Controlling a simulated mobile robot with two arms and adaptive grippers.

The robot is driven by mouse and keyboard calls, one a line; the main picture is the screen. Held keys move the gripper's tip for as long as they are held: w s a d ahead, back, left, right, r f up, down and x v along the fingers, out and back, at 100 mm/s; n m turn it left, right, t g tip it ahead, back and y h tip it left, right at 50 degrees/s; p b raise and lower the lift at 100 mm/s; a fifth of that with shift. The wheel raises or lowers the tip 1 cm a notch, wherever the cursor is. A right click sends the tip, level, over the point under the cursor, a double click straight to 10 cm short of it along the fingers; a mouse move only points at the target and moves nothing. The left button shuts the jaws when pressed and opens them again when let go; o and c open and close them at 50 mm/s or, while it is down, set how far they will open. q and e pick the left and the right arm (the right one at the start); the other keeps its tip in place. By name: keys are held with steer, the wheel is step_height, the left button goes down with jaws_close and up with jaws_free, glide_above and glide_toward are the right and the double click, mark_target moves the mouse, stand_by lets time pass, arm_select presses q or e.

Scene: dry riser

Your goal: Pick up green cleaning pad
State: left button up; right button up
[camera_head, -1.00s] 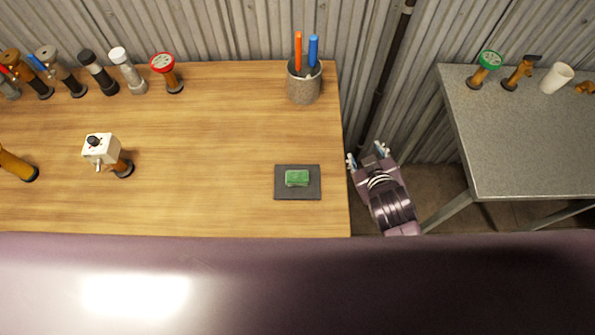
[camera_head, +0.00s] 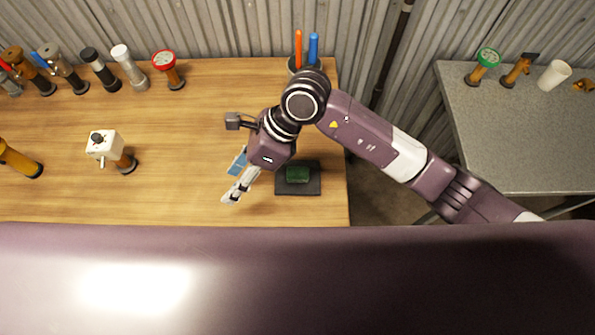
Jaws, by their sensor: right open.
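The green cleaning pad (camera_head: 298,174) lies on a dark square mat (camera_head: 312,188) near the right front of the wooden table. My right arm reaches in from the right, over the table's right edge. My right gripper (camera_head: 235,182) is to the left of the pad and mat, with its fingers pointing down and left. It is open and holds nothing that I can see. My right wrist hides the mat's upper left corner. My left gripper is not in view.
A grey holder (camera_head: 292,67) with an orange and a blue stick stands behind my arm, partly hidden. A white box on a valve (camera_head: 104,148) stands left. Several valves line the back left. A grey table (camera_head: 520,150) is at right. The middle wood is clear.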

mark_target(298, 172)
steer(key=w+d+f+t+h, duration=0.1)
steer(key=w+d+h, duration=0.1)
steer(key=d, duration=0.2)
steer(key=w+d+f+h, duration=0.1)
steer(key=w+d+h, duration=0.1)
steer(key=d, duration=0.2)
steer(key=w+d+f+n+t+h, duration=0.1)
steer(key=w+d+h, duration=0.1)
steer(key=d, duration=0.3)
steer(key=shift+w+f+t+h, duration=0.25)
steer(key=shift+w+t+h, duration=0.05)
steer(key=shift+w+h, duration=0.1)
steer(key=shift+d+f, duration=0.2)
steer(key=shift+f, duration=0.1)
step_height(298, 172, down, 6)
steer(key=p, duration=0.3)
steer(key=shift+w+a+f, duration=0.1)
steer(key=shift+w, duration=0.05)
steer(key=shift+f, duration=0.45)
steer(key=c, duration=1)
